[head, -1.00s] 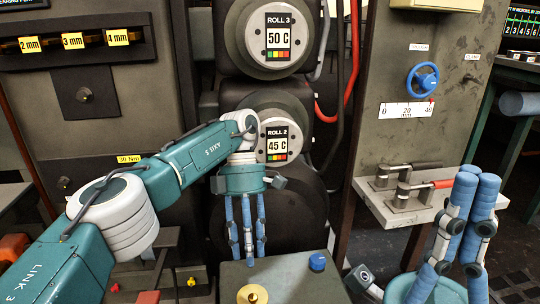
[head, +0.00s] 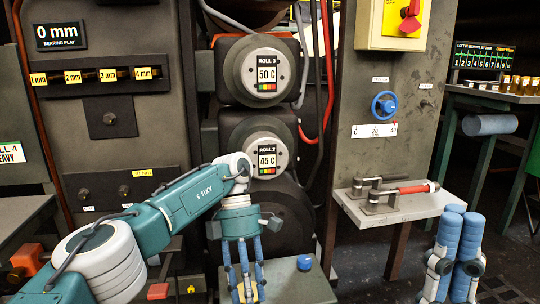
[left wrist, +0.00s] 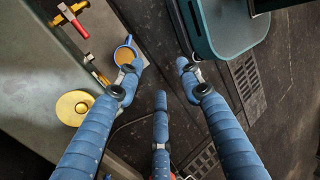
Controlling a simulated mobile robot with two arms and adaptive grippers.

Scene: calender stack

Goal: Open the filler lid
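A round brass-yellow lid (left wrist: 72,109) with a raised centre lies on a grey-green surface at the left of the left wrist view. I cannot tell for certain that it is the filler lid. In the head view my left gripper (head: 245,293) points down in front of the box with the blue knob, and its fingertips are cut off or hide what is behind. In the left wrist view its three fingers (left wrist: 158,75) are apart with nothing between them; the lid is left of them. My right gripper (head: 465,212) points up at the lower right, two fingers close together.
A blue knob (head: 304,263) sits on the box top (head: 315,288). A light shelf (head: 420,206) with levers is beside the right gripper.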

